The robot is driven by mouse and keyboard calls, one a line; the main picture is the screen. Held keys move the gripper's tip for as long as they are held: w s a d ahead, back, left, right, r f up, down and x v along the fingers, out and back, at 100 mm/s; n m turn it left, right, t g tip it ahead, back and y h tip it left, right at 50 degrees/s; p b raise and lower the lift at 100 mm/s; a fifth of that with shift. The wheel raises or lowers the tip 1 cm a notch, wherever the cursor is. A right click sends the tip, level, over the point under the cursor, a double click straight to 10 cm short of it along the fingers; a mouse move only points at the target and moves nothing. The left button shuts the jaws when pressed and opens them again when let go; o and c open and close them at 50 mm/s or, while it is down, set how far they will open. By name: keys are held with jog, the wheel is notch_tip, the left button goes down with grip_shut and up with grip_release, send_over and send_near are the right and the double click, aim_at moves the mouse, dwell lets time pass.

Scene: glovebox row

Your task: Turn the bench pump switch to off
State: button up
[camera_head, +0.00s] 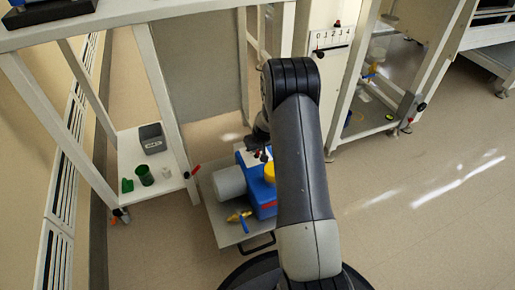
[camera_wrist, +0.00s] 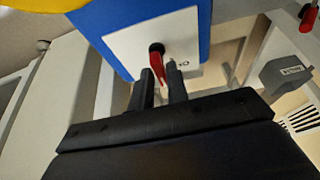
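The bench pump (camera_head: 260,195) is a blue box with a grey cylinder at its left and a yellow part on top. It stands on a low grey cart. In the wrist view its blue housing (camera_wrist: 205,30) carries a white plate (camera_wrist: 125,45) with the red switch lever (camera_wrist: 158,66) on a dark hub. The lever points down, slightly right. A partly hidden "O" mark shows to its right. My gripper (camera_wrist: 162,72) is at the plate, its fingers apart on either side of the lever's lower part. I cannot tell whether either finger touches it. In the head view my arm hides the switch.
A shelf at left holds a grey box (camera_head: 152,138) and a green cup (camera_head: 144,175). The grey box also shows in the wrist view (camera_wrist: 285,76). A yellow-and-blue item (camera_head: 239,217) lies on the cart. White frames stand behind. The floor at right is clear.

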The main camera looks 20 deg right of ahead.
jog(key=o, duration=0.3)
jog(key=shift+o, duration=0.2)
jog(key=p+v, duration=0.3)
jog(key=v, duration=0.7)
jog(key=shift+r+p, duration=0.35)
jog(key=shift+r, duration=0.05)
jog(key=shift+s+f, duration=0.1)
jog(key=b+x, duration=0.4)
jog(key=x, duration=0.6)
jog(key=shift+f, duration=0.4)
jog(key=shift+r+p, duration=0.1)
jog(key=shift+p, duration=0.3)
jog(key=shift+b, duration=0.35)
